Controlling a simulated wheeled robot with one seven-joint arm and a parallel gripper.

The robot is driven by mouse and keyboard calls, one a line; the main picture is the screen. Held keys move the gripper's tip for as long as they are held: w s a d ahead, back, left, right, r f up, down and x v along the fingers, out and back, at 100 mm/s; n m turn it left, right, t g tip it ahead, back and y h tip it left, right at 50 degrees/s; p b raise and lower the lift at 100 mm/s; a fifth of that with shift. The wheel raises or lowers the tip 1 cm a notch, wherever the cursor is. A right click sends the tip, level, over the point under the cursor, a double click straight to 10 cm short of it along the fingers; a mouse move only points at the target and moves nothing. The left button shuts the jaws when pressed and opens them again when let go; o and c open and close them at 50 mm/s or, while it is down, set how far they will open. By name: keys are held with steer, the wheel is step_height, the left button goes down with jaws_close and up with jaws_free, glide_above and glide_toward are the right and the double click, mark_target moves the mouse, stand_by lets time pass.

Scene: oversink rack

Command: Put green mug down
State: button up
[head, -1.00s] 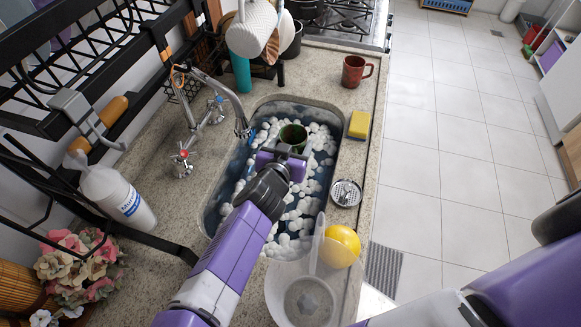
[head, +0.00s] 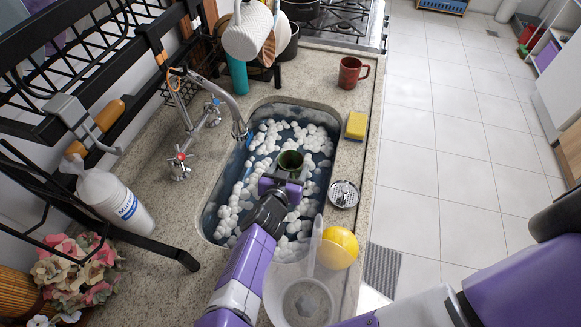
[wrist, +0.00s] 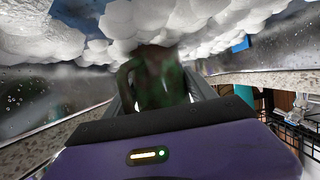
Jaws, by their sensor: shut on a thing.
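The green mug (head: 290,160) is over the foamy sink (head: 216,195) in the head view, with its dark open top facing up. My gripper (head: 286,173) is shut on it from the near side. In the wrist view the mug (wrist: 158,78) is dark green and mottled, between the fingers of my gripper (wrist: 157,92), with white foam (wrist: 160,25) around its far end. Whether its base touches the sink bottom is hidden.
A red mug (head: 350,72) and a yellow sponge (head: 356,126) sit right of the sink. The faucet (head: 238,120) overhangs the left side. Counter beyond the sink has free room.

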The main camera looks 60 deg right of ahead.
steer(key=shift+f, duration=0.35)
steer(key=shift+f+b, duration=0.25)
steer(key=shift+b, duration=0.15)
steer(key=o, duration=1.6)
steer(key=shift+o, duration=0.2)
steer(key=shift+r+p, duration=0.4)
steer(key=shift+r, duration=0.15)
steer(key=shift+a+r, duration=0.2)
steer(key=shift+a, duration=0.1)
steer(key=b+v, duration=0.1)
steer(key=v, duration=0.6)
